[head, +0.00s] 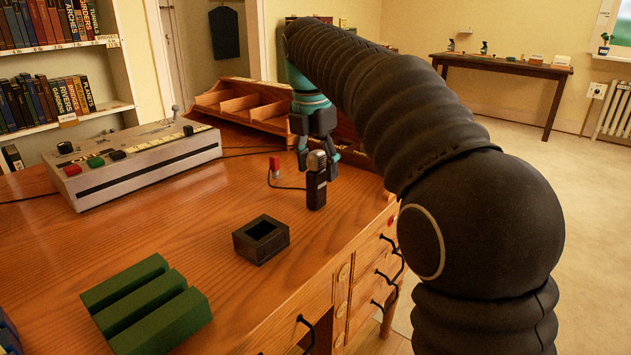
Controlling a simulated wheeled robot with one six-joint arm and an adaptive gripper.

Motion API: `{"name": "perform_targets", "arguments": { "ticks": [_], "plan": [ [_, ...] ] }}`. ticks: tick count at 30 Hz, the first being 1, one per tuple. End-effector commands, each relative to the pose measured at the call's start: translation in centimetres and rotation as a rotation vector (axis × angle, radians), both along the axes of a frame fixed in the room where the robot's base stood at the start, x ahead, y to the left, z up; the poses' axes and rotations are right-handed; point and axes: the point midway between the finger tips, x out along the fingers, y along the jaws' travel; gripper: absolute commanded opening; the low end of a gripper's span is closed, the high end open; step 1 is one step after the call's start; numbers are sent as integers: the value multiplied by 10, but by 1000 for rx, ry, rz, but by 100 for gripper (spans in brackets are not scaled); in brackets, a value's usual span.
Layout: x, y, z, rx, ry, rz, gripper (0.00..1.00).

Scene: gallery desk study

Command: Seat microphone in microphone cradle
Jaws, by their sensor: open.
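The microphone (316,188) is a dark upright block with a silvery rounded head, at the right side of the wooden desk in the head view. Its base appears to be at the desk top. My gripper (318,165) points down just behind and over its head, with the fingers open to its left and right. I cannot tell whether a finger touches it. The microphone cradle (252,247) is a small dark box with an open square socket on top, nearer and to the left. Its socket looks empty.
A grey control console (140,165) stands at the back left. Green blocks (150,310) lie at the front left. A red-tipped plug (275,165) with a black cable lies left of the microphone. A wooden organiser (240,100) is behind. Desk between microphone and cradle is clear.

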Motion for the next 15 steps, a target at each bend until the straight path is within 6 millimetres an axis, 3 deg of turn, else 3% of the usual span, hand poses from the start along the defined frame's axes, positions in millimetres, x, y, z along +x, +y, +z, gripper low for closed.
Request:
{"name": "perform_targets", "arguments": {
  "ticks": [6,15],
  "plan": [
    [3,-1,-26,0,0,-1,58],
    [3,-1,-29,1,-1,0,58]
  ]
}}
